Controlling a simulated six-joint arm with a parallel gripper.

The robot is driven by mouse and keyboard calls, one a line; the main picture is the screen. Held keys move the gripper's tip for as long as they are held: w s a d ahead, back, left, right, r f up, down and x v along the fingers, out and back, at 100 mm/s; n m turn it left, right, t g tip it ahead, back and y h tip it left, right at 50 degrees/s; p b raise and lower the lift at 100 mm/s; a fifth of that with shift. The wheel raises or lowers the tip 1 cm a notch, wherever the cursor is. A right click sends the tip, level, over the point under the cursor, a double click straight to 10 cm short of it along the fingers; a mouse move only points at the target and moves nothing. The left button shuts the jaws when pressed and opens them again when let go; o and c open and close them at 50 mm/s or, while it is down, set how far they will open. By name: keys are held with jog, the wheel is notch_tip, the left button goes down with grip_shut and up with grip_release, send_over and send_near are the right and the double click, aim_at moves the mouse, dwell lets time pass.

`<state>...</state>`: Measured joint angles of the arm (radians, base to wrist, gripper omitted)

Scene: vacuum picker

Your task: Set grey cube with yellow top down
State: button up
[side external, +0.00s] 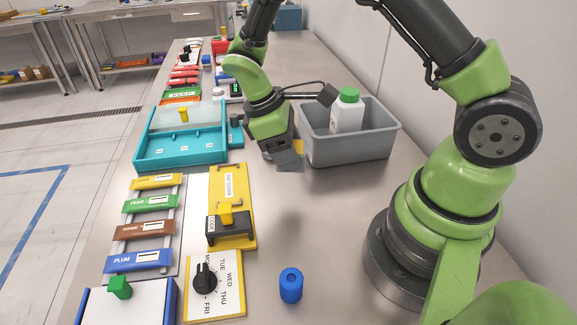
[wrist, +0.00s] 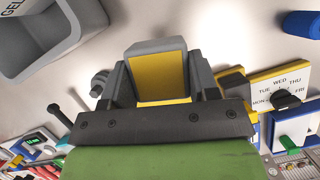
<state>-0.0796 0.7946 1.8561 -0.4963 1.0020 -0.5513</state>
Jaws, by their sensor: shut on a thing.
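My gripper (side external: 281,147) is shut on the grey cube with the yellow top. In the wrist view the cube (wrist: 158,48) sits between the two fingers, its yellow face towards the camera. In the side view the cube (side external: 291,161) is tilted at the gripper's tip, with a little yellow showing at its right edge. It appears held above the metal table, left of the grey bin; its exact height is hard to tell.
The grey bin (side external: 350,155) holds a white bottle with a green cap (side external: 347,108). A teal tray (side external: 180,155), a yellow board (side external: 232,205), a dial board (side external: 215,285) and a blue cylinder (side external: 290,285) stand around. Bare table lies between the gripper and the cylinder.

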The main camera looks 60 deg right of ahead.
notch_tip(320, 180, up, 7)
jog(key=shift+r, duration=0.2)
jog(key=w+d+f+m+t+y, duration=0.1)
jog(key=w+d+m+t+y, duration=0.35)
jog(key=m, duration=0.95)
jog(key=w+d+f+m+t+y, duration=0.1)
jog(key=w+d+m+y, duration=0.1)
jog(key=w+d+m, duration=0.85)
jog(key=d+r+m+t+h, duration=0.1)
jog(key=d+m+h, duration=0.2)
jog(key=d+m, duration=0.55)
jog(key=d+r+m+t+h, duration=0.1)
jog(key=d+m+t+h, duration=0.15)
jog(key=m, duration=1.05)
jog(key=shift+m+g, duration=0.4)
jog(key=shift+g, duration=0.1)
jog(key=f, duration=0.7)
jog(key=d+f, duration=0.1)
jog(key=f, duration=0.2)
jog(key=shift+s+f, duration=0.15)
jog(key=shift+f, duration=2.55)
jog(key=shift+f, duration=0.1)
